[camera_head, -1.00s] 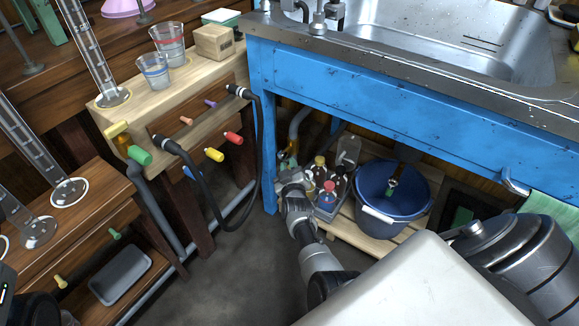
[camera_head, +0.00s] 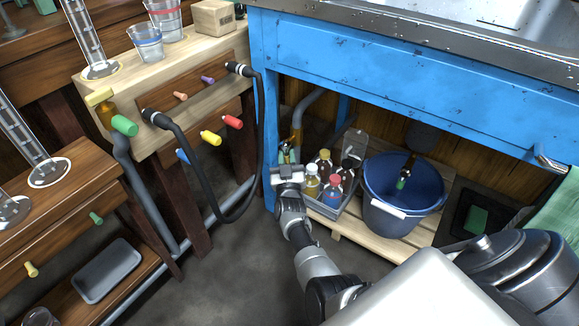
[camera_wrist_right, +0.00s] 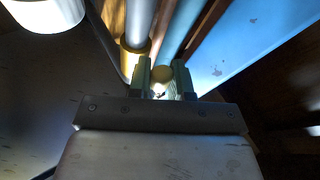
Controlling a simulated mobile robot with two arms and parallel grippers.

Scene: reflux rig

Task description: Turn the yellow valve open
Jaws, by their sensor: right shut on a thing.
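My right gripper (camera_head: 287,156) reaches under the blue sink bench, beside its front left leg. It also shows in the right wrist view (camera_wrist_right: 163,78), its two fingers on either side of a pale yellow piece (camera_wrist_right: 162,72), apparently the yellow valve. The gripper is shut on this piece. A pale pipe with a yellow collar (camera_wrist_right: 134,55) runs just beside the fingers. In the head view the gripper largely hides the valve, so I cannot tell how far it is turned. My left gripper is not in view.
A grey caddy of bottles (camera_head: 345,210) and a blue bucket (camera_head: 402,210) stand right of my gripper on a wooden pallet. The blue leg (camera_head: 270,150) is close by. A separate yellow knob (camera_head: 210,138) and a black hose (camera_head: 190,165) are on the wooden bench at left.

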